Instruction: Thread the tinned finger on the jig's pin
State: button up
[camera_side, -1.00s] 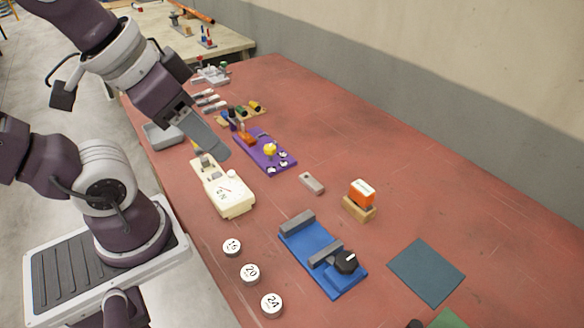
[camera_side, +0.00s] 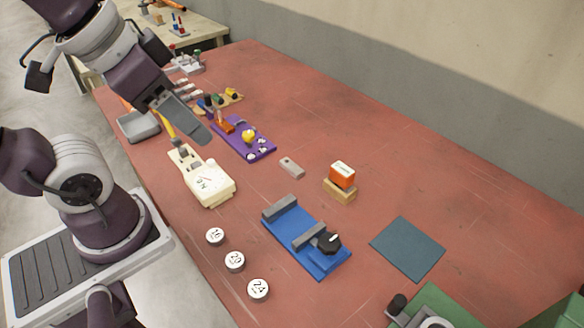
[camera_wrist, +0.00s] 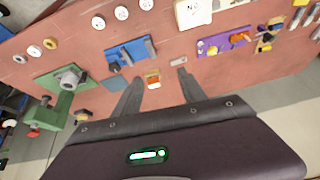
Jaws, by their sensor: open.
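The small flat grey metal bar with a hole near one end (camera_side: 291,167), which looks like the tinned finger, lies flat on the red bench. It also shows in the wrist view (camera_wrist: 179,61), just beyond my right fingertip. My gripper (camera_side: 204,136) is high over the bench, left of the bar and apart from it. Its two fingers are spread and empty in the wrist view (camera_wrist: 159,79). I cannot tell for certain which fixture is the jig. The blue fixture with grey blocks and a black knob (camera_side: 305,238) stands nearer the side camera; no pin is clear on it.
An orange block on a wooden base (camera_side: 341,182) stands right of the bar. A purple board (camera_side: 243,138), a cream meter (camera_side: 202,178), several white numbered discs (camera_side: 235,261), a dark teal mat (camera_side: 407,249) and green equipment (camera_side: 435,304) surround it. Bare bench lies behind.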

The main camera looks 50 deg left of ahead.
jog(key=w+a+f+m+g, duration=0.1)
jog(key=w+m+g, duration=0.1)
jog(key=w+m, duration=0.5)
jog(key=m+g, duration=0.3)
jog(key=m, duration=0.7)
send_near(292, 166)
jog(key=shift+s+d, duration=0.3)
jog(key=shift+d, duration=0.1)
jog(key=f, duration=0.5)
jog(key=w+f, duration=0.1)
jog(key=f, duration=0.2)
jog(key=shift+a+f, duration=0.2)
jog(key=shift+a, duration=0.15)
grip_shut()
